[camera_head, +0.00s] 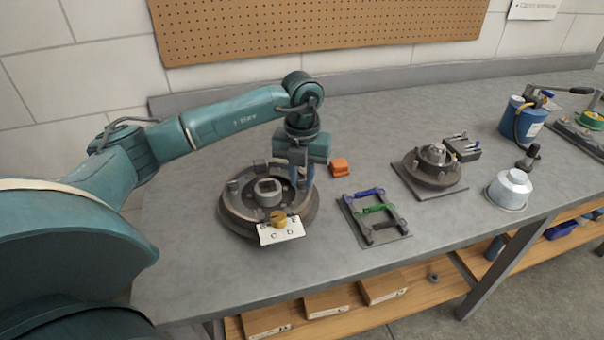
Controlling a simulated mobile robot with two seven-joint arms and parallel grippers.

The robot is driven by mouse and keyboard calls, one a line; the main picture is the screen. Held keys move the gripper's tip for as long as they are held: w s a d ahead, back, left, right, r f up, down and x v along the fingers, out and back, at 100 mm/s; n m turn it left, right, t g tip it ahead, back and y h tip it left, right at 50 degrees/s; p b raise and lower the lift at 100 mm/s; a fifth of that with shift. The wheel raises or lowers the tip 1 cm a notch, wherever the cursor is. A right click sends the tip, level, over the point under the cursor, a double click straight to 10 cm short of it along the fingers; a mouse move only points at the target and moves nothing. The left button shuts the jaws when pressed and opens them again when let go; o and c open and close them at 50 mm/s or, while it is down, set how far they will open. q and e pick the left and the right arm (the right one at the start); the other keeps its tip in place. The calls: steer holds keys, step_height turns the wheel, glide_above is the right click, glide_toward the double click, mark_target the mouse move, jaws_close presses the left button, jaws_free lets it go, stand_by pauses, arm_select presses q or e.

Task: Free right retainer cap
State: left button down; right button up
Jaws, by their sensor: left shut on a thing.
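A round brake assembly (228,207) lies on the workbench with a square-holed hub (268,190) in its middle. My left gripper (301,184) points down at the right side of the assembly. Its fingers are shut on a small part there, at the place of the right retainer cap. The fingers hide most of this part, so I cannot tell whether it is still seated. A brass-coloured knob (278,218) and a white lettered card (282,232) are at the assembly's front edge. My right gripper is not in view.
An orange block (339,168) lies right of the gripper. A rack with blue and green pieces (373,210) lies in front of it. A second hub unit (433,168), a silver canister (510,188) and a blue can (520,118) stand further right. The bench's front left is clear.

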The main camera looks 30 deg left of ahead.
mark_target(302, 180)
arm_select(q)
steer(key=shift+r+n, duration=0.1)
steer(key=shift+n, duration=0.2)
steer(key=c, duration=1.3)
jaws_free()
steer(key=shift+o, duration=0.2)
step_height(302, 180, up, 13)
steer(key=shift+b, duration=0.35)
